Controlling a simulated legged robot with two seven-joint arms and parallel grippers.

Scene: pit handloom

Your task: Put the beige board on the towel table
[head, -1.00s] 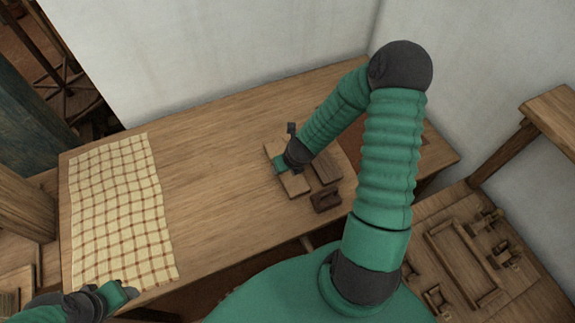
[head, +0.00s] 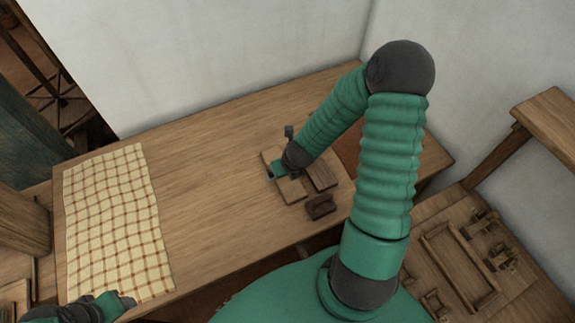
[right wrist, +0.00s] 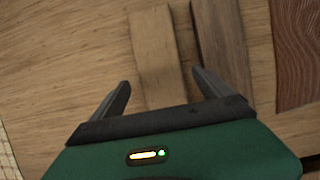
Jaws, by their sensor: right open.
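The beige board (head: 292,190) lies flat on the wooden table, partly hidden under my right gripper (head: 277,171) in the head view. In the right wrist view the beige board (right wrist: 157,45) runs away from me between the two spread fingers of my right gripper (right wrist: 160,80). The gripper is open, with nothing held. I cannot tell how high the fingers are above the board. A cream checked towel (head: 115,220) lies spread on the left end of this table (head: 205,170). My left gripper (head: 127,300) is by the towel's near edge; its jaws are too small to read.
A darker brown board (head: 321,176) lies close beside the beige board; it also shows in the right wrist view (right wrist: 222,45). A dark small block (head: 320,207) sits near the front edge. A reddish-brown piece (right wrist: 297,50) lies farther right. The table middle is bare. Walls stand behind.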

